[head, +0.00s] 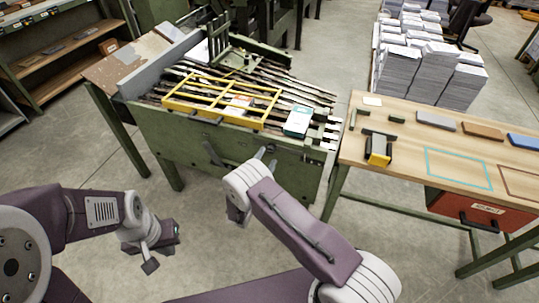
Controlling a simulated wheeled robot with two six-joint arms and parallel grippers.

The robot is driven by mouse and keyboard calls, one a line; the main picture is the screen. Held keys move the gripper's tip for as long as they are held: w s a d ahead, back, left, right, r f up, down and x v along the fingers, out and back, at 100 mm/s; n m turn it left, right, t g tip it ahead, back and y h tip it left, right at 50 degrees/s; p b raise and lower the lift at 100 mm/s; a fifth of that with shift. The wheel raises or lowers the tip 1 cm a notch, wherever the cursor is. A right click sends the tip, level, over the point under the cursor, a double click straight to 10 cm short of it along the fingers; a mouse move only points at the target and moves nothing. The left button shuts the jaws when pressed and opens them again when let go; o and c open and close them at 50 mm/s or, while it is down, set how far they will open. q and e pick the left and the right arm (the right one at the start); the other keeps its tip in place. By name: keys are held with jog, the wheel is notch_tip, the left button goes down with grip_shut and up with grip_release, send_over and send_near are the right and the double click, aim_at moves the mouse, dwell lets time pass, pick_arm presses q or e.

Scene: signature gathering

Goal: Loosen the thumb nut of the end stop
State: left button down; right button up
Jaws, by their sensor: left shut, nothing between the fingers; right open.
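A green gathering machine (190,140) stands in the middle, with a yellow guard frame (222,101) over its rails. A green upright bracket assembly (236,62) sits at the back of its bed. I cannot tell whether it is the end stop, and no thumb nut can be made out at this size. My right gripper (265,158) is open and empty in front of the machine's front panel, near its right end. My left gripper (163,252) is shut and empty, low over the floor at left, well apart from the machine.
A teal-and-white box (298,121) lies at the bed's right end. A wooden bench (410,146) at right carries a yellow-and-black tool (379,150) and several small blocks. A red drawer (476,212) hangs below it. Paper stacks (420,72) stand behind. Floor is clear between machine and bench.

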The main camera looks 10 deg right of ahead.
aim_at(270, 151)
jog(key=shift+x, duration=1.75)
grip_shut()
